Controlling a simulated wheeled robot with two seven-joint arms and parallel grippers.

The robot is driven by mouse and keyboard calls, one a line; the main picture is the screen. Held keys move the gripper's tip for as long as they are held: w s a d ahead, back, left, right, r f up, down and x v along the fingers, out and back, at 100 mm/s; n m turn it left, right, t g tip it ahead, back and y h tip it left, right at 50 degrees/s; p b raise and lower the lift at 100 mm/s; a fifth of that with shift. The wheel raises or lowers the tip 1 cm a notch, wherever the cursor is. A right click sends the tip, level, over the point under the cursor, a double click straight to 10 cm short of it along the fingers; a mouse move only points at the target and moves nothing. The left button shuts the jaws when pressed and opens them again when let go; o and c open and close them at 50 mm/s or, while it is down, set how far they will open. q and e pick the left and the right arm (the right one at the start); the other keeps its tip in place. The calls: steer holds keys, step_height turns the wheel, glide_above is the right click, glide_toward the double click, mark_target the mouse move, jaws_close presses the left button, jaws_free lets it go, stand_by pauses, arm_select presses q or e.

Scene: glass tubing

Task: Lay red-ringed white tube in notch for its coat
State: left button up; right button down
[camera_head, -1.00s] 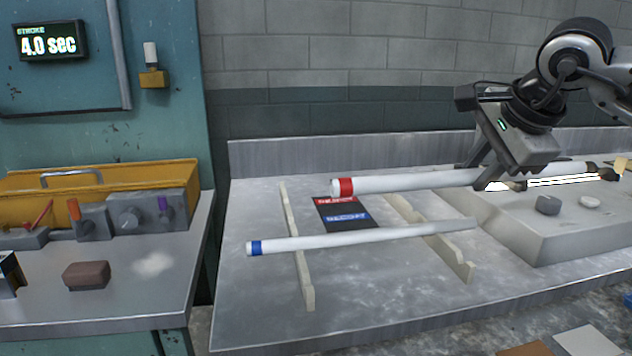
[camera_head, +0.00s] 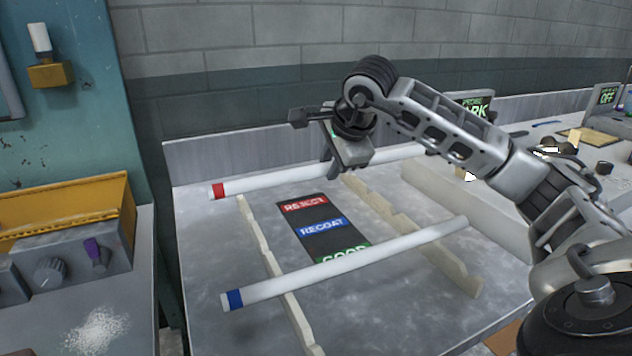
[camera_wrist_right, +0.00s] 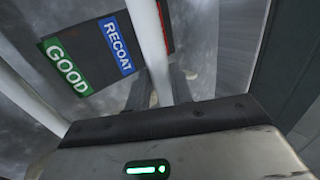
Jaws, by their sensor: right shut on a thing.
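The white tube with a red ring (camera_head: 285,180) is held in my right gripper (camera_head: 335,172), which is shut around it near mid-length. The tube lies nearly level across the far end of the rack, its red end past the left notched rail (camera_head: 262,245). Whether it touches the rails or hangs above them I cannot tell. The right notched rail (camera_head: 400,222) is partly behind the arm and tubes. In the right wrist view the held tube (camera_wrist_right: 150,40) runs between the fingers. My left gripper is not in view.
A blue-ringed white tube (camera_head: 345,262) lies across both rails nearer the front. A dark label card (camera_head: 312,222) between the rails reads REJECT, RECOAT and GOOD, the last partly covered by this tube. A pale block (camera_head: 465,200) stands right of the rack.

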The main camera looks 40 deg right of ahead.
steer(key=w+f, duration=0.1)
steer(key=f, duration=0.1)
steer(key=w+f, duration=0.1)
steer(key=f, duration=0.1)
steer(key=w+f, duration=0.1)
steer(key=f, duration=0.2)
steer(key=shift+w+a, duration=0.15)
steer(key=shift+a, duration=0.2)
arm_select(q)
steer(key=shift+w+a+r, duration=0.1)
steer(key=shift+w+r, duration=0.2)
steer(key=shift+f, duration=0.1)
arm_select(e)
steer(key=shift+f, duration=0.1)
steer(key=shift+f+b, duration=0.4)
steer(key=shift+f, duration=0.15)
steer(key=c, duration=1.2)
jaws_free()
steer(key=shift+c, duration=0.2)
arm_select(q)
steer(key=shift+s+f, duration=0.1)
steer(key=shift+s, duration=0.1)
arm_select(e)
steer(key=shift+r, duration=0.1)
